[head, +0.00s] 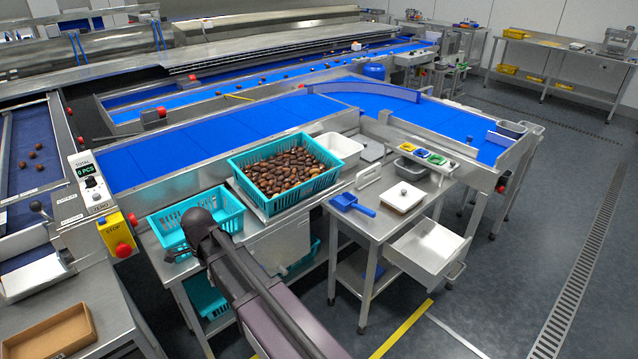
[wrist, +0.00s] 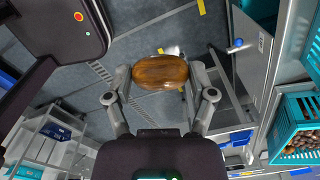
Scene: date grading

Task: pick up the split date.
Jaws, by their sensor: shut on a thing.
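A brown, glossy oval date (wrist: 159,72) sits between the two fingers of my gripper (wrist: 160,76) in the wrist view. The fingers are shut on it from its left and right sides. It is held in the air, with grey floor behind it. Fine lengthwise lines show on its skin, but I cannot make out a split. In the head view my dark arm reaches up from the bottom, its end in front of the left teal crate (head: 168,222); the fingers and the held date are hidden there.
A teal crate (head: 306,197) full of dates stands right of my arm; it also shows in the wrist view (wrist: 282,140). Blue conveyors run behind. Floor at the right is clear.

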